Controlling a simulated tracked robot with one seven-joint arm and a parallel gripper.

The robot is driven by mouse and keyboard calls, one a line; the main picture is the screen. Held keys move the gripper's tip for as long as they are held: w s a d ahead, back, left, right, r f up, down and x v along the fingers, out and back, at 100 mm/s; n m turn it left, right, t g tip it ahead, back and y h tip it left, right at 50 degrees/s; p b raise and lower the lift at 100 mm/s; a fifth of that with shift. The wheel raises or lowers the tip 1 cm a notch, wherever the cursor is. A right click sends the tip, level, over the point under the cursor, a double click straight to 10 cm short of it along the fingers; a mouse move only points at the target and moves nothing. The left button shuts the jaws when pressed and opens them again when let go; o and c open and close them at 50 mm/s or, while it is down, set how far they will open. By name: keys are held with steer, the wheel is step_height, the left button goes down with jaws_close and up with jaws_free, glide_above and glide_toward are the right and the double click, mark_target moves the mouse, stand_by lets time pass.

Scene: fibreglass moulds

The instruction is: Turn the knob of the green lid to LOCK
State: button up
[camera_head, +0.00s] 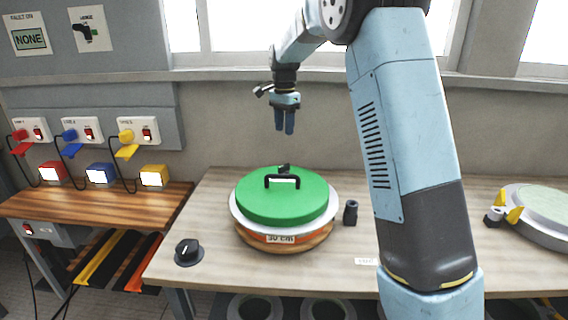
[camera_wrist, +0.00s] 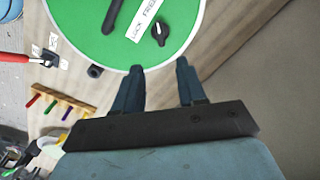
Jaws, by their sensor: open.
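The round green lid (camera_head: 260,207) sits on a white-rimmed round mould with a "30 cm" label on the bench. It has a black handle (camera_head: 283,179) and, behind it, a small black knob (camera_head: 284,168). In the wrist view the knob (camera_wrist: 160,33) has a white mark and sits on the green lid (camera_wrist: 100,45) beside a white strip (camera_wrist: 146,20) reading LOCK and FREE. I cannot tell which word the mark points to. My gripper (camera_head: 284,130) hangs above the lid, pointing down, empty. In the wrist view its fingers (camera_wrist: 160,67) are apart, with the knob beyond them, untouched.
A black dial (camera_head: 188,252) stands left of the mould and a dark cylinder (camera_head: 350,213) right of it. Another round mould (camera_head: 540,215) with yellow clamps is at the far right. The wrist view shows a wooden rack (camera_wrist: 62,98) with coloured pegs.

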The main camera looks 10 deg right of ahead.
mark_target(284, 165)
step_height(284, 165, down, 14)
steer(key=shift+r, duration=0.1)
stand_by(0.5)
steer(key=shift+c, duration=0.2)
jaws_close()
